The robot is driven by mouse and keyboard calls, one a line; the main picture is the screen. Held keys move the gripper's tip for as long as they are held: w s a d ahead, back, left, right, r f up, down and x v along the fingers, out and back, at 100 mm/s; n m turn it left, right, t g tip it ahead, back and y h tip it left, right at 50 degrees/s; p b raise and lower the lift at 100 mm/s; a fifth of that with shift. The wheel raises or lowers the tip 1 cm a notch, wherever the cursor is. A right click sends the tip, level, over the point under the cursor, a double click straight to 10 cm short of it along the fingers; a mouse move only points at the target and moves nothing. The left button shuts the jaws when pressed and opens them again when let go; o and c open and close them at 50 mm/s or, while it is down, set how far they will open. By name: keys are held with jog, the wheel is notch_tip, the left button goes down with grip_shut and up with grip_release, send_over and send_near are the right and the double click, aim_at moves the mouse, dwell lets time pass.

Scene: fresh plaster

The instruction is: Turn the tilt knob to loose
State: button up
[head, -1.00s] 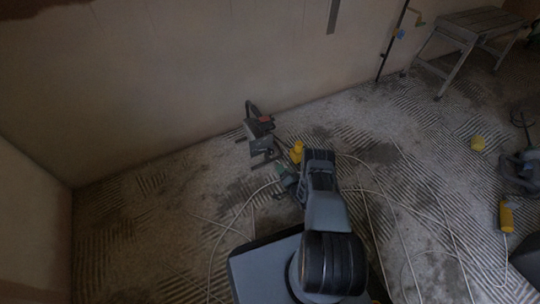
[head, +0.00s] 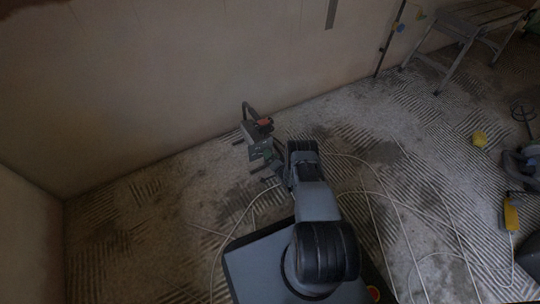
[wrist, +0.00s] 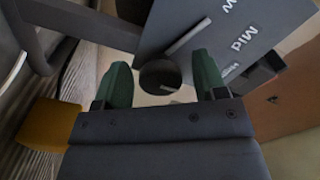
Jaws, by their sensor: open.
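A dark tool (head: 256,128) with a red-orange part and an upright handle stands on the floor near the wall. My gripper (head: 268,163) is right at its near side. In the wrist view my open gripper (wrist: 161,72) has green fingertips on either side of a dark round knob (wrist: 160,75), with visible gaps. I cannot tell whether this is the tilt knob. A grey plate (wrist: 210,28) behind it carries a pale bar and the letters "Mid", a partly cut "w" and a small word like "High". No "loose" mark is legible.
A yellow block (wrist: 47,122) lies on the floor left of my gripper. Pale cables (head: 372,205) cross the floor. The left floor (head: 130,215) is clear.

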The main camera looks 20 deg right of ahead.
jog(key=shift+c, duration=0.3)
jog(key=c, duration=0.9)
jog(key=shift+o, duration=0.2)
